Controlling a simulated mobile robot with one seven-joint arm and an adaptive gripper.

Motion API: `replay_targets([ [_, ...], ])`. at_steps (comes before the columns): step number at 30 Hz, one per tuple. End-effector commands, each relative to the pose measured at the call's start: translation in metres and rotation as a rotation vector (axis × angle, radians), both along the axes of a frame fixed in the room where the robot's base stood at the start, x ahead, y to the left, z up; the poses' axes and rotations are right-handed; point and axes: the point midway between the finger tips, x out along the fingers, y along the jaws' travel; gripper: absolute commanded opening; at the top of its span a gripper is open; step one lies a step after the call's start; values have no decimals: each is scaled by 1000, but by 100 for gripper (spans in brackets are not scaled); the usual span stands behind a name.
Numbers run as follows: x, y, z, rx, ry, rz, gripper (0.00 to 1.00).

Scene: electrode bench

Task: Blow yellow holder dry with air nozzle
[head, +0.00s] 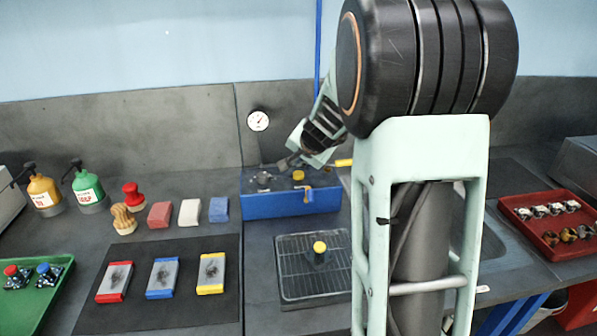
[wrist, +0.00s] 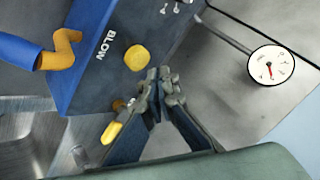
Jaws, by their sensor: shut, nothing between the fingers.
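The yellow holder (head: 320,248), a dark piece with a yellow top, stands on a wire rack in a dark tray (head: 284,296). A blue box (head: 290,204) marked BLOW stands behind it; it also shows in the wrist view (wrist: 88,75). An orange bent nozzle (head: 307,194) is at its front and shows in the wrist view (wrist: 60,50). A yellow round button (head: 298,175) is on the box top, also in the wrist view (wrist: 137,57). My gripper (head: 285,163) is shut and empty above the box's back, its fingertips (wrist: 163,80) beside the button. Contact cannot be told.
A gauge (head: 258,120) is at the back wall. A dark mat (head: 225,311) with three colour-edged plates lies left. A green tray (head: 60,275) holds red- and blue-topped holders. A red tray (head: 565,252) is right. My arm hides part of the bench.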

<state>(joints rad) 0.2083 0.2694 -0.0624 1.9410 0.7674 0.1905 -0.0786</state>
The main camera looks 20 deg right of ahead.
Motion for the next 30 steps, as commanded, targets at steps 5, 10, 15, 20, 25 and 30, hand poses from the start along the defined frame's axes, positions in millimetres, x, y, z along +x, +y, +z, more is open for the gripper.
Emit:
replay_targets([
  [5,0,0,24,0,-1,1,0],
  [10,0,0,40,-1,-1,-1,0],
  [15,0,0,44,0,0,0,0],
  [20,0,0,43,-1,-1,-1,0],
  [25,0,0,43,-1,-1,-1,0],
  [30,0,0,43,-1,-1,-1,0],
])
